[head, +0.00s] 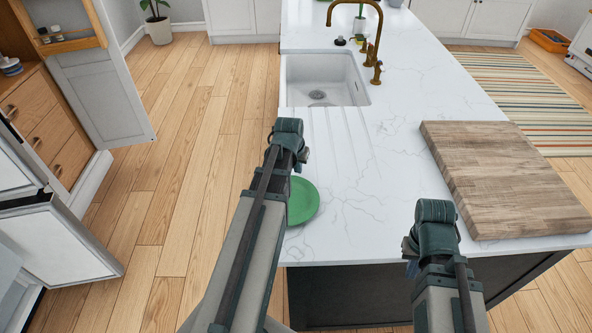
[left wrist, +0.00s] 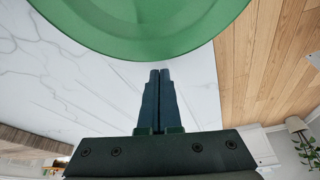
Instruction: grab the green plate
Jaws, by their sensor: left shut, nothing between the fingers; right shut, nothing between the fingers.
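The green plate (head: 303,202) lies flat near the left edge of the white marble counter, partly hidden by my left arm. In the left wrist view the plate (left wrist: 145,25) fills the top, just beyond my left gripper's fingertips. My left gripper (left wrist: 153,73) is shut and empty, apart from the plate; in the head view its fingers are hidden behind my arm. My right gripper (head: 411,267) shows only as a small bluish bit beside my right arm, by the counter's near edge. It is shut and empty, away from the plate.
A thick wooden cutting board (head: 505,175) lies on the counter at the right. A white sink (head: 322,80) with a brass faucet (head: 373,45) is farther back. Open cabinet doors (head: 105,95) stand at the left. The wooden floor (head: 185,170) left of the counter is clear.

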